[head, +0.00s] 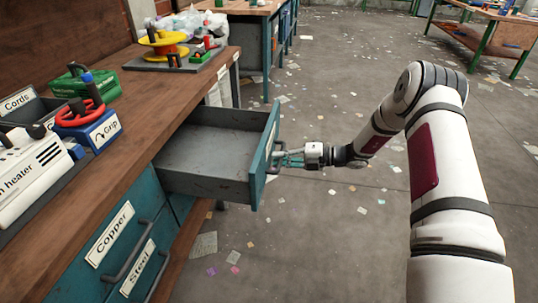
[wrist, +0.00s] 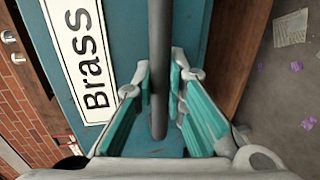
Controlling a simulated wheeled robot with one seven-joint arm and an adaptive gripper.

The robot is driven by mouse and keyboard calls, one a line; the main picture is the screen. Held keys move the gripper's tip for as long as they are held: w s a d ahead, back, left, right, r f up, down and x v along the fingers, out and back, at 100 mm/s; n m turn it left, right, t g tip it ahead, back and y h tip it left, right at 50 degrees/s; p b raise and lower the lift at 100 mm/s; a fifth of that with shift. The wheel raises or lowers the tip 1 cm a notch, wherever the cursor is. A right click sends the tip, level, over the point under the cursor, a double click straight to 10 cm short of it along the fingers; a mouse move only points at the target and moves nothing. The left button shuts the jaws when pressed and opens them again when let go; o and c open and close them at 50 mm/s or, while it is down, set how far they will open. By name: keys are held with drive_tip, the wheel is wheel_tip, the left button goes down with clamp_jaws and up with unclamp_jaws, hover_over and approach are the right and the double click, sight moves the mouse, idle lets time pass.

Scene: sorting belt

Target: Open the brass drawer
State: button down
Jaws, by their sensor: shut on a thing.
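The brass drawer (head: 208,163) is pulled well out of the workbench in the head view, and its grey inside looks empty. Its teal front carries a white label reading "Brass" (wrist: 82,52) in the wrist view. The dark bar handle (wrist: 158,70) runs between the fingers of my gripper (wrist: 160,92). My gripper is shut on this handle. In the head view my gripper (head: 290,158) is at the outer face of the drawer front, with my arm reaching in from the right.
Drawers labelled Copper (head: 113,233) and Steel (head: 138,267) are shut, nearer me. The wooden bench top (head: 150,130) holds a yellow spool (head: 163,40), a green box (head: 85,82) and a heater (head: 32,165). The floor right of the drawer is open, with scattered paper scraps.

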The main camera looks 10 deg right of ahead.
drive_tip(key=shift+d, duration=0.2)
drive_tip(key=c, duration=1.6)
unclamp_jaws()
drive_tip(key=v, duration=1.2)
